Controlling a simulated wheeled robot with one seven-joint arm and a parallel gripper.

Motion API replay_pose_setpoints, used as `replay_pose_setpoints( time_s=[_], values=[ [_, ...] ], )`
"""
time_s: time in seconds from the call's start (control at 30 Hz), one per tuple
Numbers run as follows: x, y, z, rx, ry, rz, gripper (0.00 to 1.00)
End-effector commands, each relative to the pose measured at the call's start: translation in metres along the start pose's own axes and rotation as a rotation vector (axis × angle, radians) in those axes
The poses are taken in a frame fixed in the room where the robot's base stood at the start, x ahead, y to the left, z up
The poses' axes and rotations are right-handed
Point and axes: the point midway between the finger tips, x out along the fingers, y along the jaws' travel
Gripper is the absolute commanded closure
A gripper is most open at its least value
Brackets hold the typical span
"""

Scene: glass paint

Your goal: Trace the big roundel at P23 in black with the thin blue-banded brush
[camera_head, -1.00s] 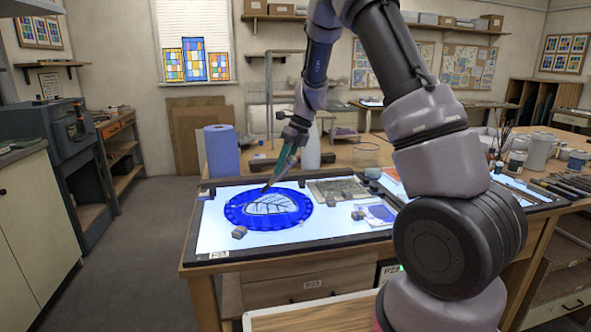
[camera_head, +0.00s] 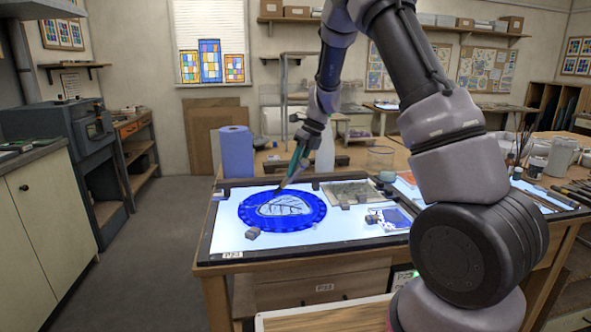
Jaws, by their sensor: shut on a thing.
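The big blue roundel (camera_head: 254,220) lies on the lit light table (camera_head: 222,238), which carries a P23 label (camera_head: 233,254) at its front left corner. The roundel has a scalloped blue rim and a pale centre with dark leaf-like lines. My gripper (camera_head: 302,152) is above the back right part of the roundel, shut on a thin brush (camera_head: 287,179). The brush slants down to the left, its tip at or just above the roundel's far edge area; I cannot tell whether it touches. Its band colour is too small to make out.
Small grey blocks (camera_head: 253,233) sit around the roundel. A picture sheet (camera_head: 350,192) and a blue-and-white piece (camera_head: 391,217) lie to the right. A blue paper roll (camera_head: 236,153) and a white bottle (camera_head: 325,152) stand behind. Jars and brushes (camera_head: 525,150) are at the far right.

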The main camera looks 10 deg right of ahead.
Motion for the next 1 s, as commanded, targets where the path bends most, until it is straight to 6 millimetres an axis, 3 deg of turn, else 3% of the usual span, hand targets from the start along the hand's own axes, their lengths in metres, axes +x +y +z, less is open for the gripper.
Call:
replay_pose_setpoints(
  time_s=[1.0],
  values=[
    [0.0092,-0.0031,-0.002,0.001,0.0,0.0,1.0]
  ],
)
